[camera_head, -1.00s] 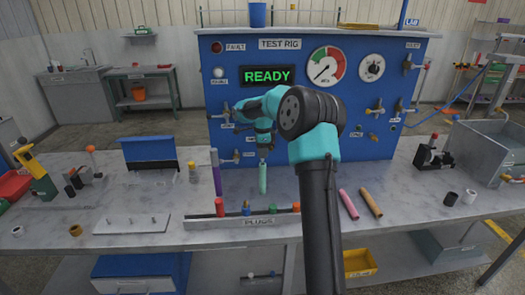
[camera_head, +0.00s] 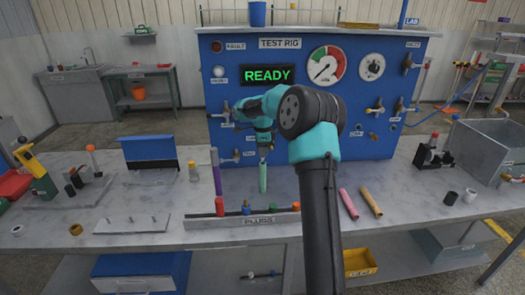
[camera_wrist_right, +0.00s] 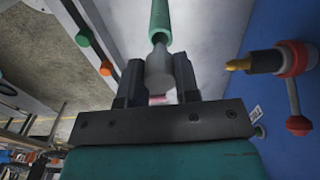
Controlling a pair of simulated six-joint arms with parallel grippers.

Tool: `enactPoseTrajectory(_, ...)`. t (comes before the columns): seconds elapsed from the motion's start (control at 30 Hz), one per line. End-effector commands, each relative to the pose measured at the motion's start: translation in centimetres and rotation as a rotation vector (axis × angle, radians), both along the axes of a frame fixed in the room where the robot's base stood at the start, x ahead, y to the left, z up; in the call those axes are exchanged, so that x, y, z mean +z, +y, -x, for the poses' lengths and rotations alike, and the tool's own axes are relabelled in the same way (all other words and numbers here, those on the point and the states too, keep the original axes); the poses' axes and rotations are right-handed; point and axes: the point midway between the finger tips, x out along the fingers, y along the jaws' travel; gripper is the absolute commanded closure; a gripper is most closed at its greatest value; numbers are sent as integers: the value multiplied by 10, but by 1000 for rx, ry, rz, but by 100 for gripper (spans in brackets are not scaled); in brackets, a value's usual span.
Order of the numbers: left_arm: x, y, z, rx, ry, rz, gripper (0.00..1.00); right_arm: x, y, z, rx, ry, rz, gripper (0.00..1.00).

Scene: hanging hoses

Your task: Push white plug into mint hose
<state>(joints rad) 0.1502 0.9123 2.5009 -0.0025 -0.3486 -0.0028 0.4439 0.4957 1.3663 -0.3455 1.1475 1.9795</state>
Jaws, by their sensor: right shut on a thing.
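The mint hose (camera_head: 263,179) stands upright in front of the blue test rig, directly below my right gripper (camera_head: 264,148). In the right wrist view my right gripper (camera_wrist_right: 158,82) is shut on the white plug (camera_wrist_right: 160,70), with a finger on each side of its wide body. The plug's narrow tip is at the open mouth of the mint hose (camera_wrist_right: 159,18), roughly in line with it. The tip looks to be just inside the mouth; how deep I cannot tell. The wide body is outside the hose. My left gripper is not in view.
A plug rack (camera_head: 258,219) with red, blue and orange plugs lies in front of the hose. A purple hose (camera_head: 216,172) stands to the left. Pink (camera_head: 348,204) and orange (camera_head: 371,202) tubes lie to the right. The blue test rig (camera_head: 300,90) with its valves is close behind.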

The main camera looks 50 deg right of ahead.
Motion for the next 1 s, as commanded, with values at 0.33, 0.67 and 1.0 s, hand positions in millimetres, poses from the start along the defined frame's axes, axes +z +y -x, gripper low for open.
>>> enactPoseTrajectory(0.33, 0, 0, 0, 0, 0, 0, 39, -2, 0, 0, 0, 1, -1, 93)
enactPoseTrajectory(0.67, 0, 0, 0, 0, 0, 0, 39, -9, 0, 0, 0, 0, 0, 93)
enactPoseTrajectory(1.0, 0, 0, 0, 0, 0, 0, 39, -15, 0, 0, 0, 0, 0, 93)
